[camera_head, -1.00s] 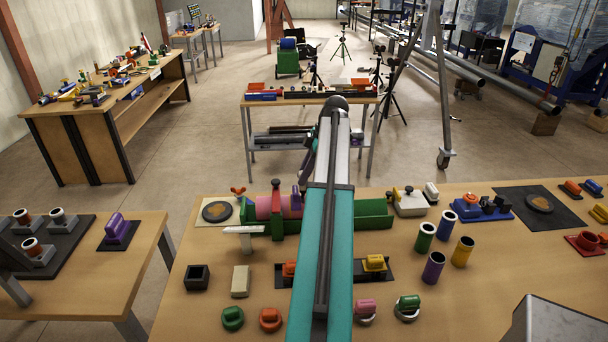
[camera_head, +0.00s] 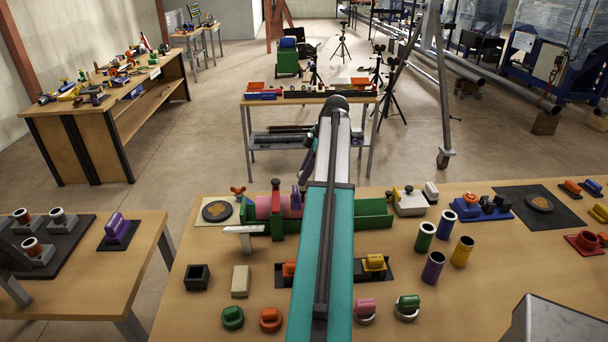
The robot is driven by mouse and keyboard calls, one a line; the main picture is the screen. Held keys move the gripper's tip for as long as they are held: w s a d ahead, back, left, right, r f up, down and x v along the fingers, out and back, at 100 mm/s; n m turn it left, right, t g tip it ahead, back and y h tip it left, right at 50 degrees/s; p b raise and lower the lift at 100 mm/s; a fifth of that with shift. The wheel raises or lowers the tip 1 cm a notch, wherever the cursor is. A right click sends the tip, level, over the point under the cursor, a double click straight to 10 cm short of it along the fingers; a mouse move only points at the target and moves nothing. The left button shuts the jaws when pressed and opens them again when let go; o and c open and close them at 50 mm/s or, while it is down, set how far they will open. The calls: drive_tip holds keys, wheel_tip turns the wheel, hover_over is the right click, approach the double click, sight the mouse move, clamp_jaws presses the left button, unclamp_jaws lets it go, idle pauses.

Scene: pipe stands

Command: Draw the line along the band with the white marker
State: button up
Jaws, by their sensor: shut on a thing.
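A pink pipe piece (camera_head: 265,207) lies in the green stand (camera_head: 374,217) on the near table, just left of my arm. A narrow purple piece (camera_head: 296,198) stands at the pipe's right side; I cannot tell what it is. My gripper (camera_head: 304,184) is down by the pipe, mostly hidden behind my own arm. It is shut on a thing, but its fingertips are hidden. I cannot make out the white marker's body or tip, the band, or any drawn line from here.
A white T-shaped piece (camera_head: 243,231) stands in front of the green stand. A black open box (camera_head: 197,277) and a beige block (camera_head: 240,281) are nearer. Upright tubes, one of them yellow (camera_head: 462,252), stand to the right.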

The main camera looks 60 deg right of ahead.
drive_tip(key=shift+s+a+f, duration=0.2)
drive_tip(key=shift+s+a, duration=0.4)
drive_tip(key=shift+a, duration=0.25)
idle(1.5)
drive_tip(key=shift+w+d+r, duration=0.2)
drive_tip(key=shift+w+d, duration=0.05)
drive_tip(key=shift+d, duration=0.1)
idle(0.4)
drive_tip(key=shift+w+d+f, duration=0.1)
drive_tip(key=shift+w+d, duration=0.5)
drive_tip(key=shift+d, duration=0.25)
idle(1.5)
drive_tip(key=shift+s+a+b, duration=0.3)
drive_tip(key=shift+s+a, duration=0.35)
drive_tip(key=shift+a, duration=0.25)
idle(1.7)
